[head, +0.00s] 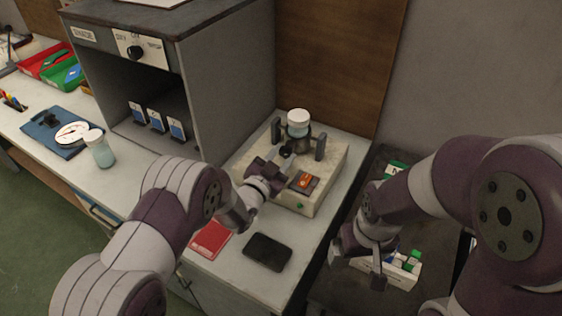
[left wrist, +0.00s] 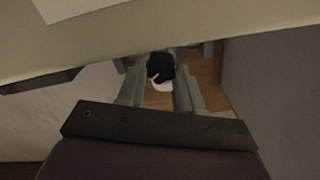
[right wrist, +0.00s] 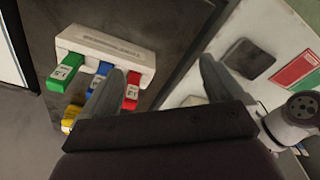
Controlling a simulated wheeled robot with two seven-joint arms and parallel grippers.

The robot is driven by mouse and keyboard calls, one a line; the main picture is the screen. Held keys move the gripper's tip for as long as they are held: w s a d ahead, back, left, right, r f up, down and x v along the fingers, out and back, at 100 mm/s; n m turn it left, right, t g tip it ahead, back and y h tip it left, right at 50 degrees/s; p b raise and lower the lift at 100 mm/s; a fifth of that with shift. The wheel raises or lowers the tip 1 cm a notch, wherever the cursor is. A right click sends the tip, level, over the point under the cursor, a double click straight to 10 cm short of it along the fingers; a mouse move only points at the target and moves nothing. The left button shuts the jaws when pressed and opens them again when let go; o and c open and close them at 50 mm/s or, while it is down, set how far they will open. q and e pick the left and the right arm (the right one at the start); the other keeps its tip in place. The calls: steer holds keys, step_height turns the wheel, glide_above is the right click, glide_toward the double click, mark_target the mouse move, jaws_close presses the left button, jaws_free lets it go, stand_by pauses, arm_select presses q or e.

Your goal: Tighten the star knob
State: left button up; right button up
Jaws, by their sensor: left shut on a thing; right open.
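The black star knob (head: 286,152) is at the front of the beige machine (head: 325,165), below a white-capped jar (head: 298,124) held upright in its clamp. My left gripper (head: 279,160) is shut on the knob. In the left wrist view a dark knob (left wrist: 160,67) shows between the two fingers, with a white part beside it. The gripper partly hides the knob. My right gripper (head: 362,268) is open and empty, away from the machine, above the dark bench at the right. Its spread fingers show in the right wrist view (right wrist: 160,85).
A white rack with coloured blocks (right wrist: 105,50) lies near my right gripper. A black pad (head: 268,252) and red card (head: 211,238) lie in front of the machine. A grey cabinet (head: 230,80) stands left of it. Another white-capped jar (head: 101,150) stands further left.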

arm_select(q)
steer(key=shift+f+m+b, duration=0.15)
steer(key=shift+m+b, duration=0.65)
steer(key=shift+m, duration=0.4)
steer(key=o, duration=1)
steer(key=v, duration=1.2)
steer(key=shift+s+a+b, duration=0.1)
steer(key=shift+s+b, duration=0.25)
